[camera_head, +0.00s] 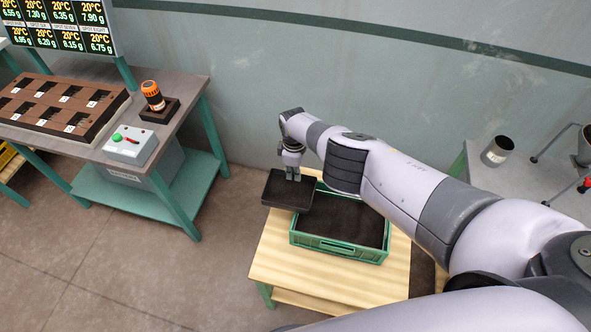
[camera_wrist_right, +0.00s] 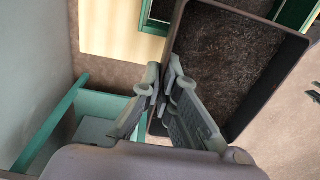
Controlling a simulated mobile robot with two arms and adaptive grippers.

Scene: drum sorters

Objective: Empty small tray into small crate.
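The small tray (camera_head: 287,193) is dark and shallow, held up over the left back part of the small crate. In the right wrist view its raised rim (camera_wrist_right: 268,22) surrounds dark brown, grainy material that covers the floor. The tray looks about level in the head view. The small crate (camera_head: 338,248) is green and stands on a light wooden table, with dark material inside. The tray hides its back left corner. My left gripper is not in view.
The wooden table (camera_head: 290,280) has bare room in front of the crate. At left a workbench (camera_head: 185,88) carries a dark slotted block, a switch box (camera_head: 130,145) and an orange-topped item (camera_head: 153,96). A grey table at right holds a metal cup (camera_head: 497,151).

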